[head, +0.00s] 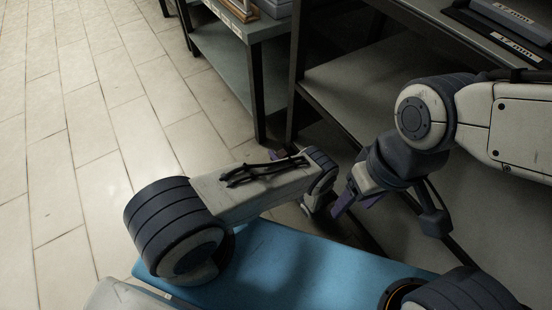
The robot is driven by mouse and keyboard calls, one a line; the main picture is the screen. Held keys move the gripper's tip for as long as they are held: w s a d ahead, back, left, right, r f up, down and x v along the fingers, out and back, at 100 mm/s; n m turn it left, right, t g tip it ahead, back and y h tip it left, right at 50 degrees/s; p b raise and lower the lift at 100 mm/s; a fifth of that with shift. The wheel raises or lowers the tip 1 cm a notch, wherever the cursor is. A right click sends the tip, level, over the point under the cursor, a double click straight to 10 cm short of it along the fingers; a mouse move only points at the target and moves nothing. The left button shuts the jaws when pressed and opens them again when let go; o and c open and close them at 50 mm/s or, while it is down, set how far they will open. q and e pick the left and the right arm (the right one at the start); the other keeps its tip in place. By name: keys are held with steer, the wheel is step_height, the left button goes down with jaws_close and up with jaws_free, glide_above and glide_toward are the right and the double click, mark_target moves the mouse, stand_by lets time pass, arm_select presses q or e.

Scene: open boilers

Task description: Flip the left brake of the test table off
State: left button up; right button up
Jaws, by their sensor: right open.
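A dark-framed table (295,75) with a grey lower shelf stands at the right, and a second table with a greenish shelf (225,55) stands behind it. I cannot tell which is the test table. No brake can be made out; the floor-level parts are dark or hidden behind my arms. My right gripper (356,203) has purple fingers, open and empty, below and in front of the dark table's shelf. My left arm crosses the middle; only a small purple piece of my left gripper (275,155) seems to show behind it, its fingers mostly hidden.
Grey cases with labels (508,30) lie on the dark table's top at the upper right. A box (240,10) sits on the farther table. The pale tiled floor (85,130) at the left is clear. Table legs stand close beyond my arms.

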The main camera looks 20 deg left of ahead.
mark_target(276, 154)
arm_select(q)
jaws_close()
steer(key=m+b, duration=0.1)
steer(key=r+m, duration=0.1)
steer(key=m, duration=0.1)
steer(key=shift+s+r+m+b, duration=0.15)
steer(key=shift+m+b, duration=0.15)
steer(key=shift+b, duration=0.05)
steer(key=r+m+b, duration=0.1)
steer(key=m, duration=0.2)
steer(key=shift+r, duration=0.15)
steer(key=shift+r+m, duration=0.4)
steer(key=shift+m, duration=0.7)
steer(key=shift+o, duration=0.6)
jaws_free()
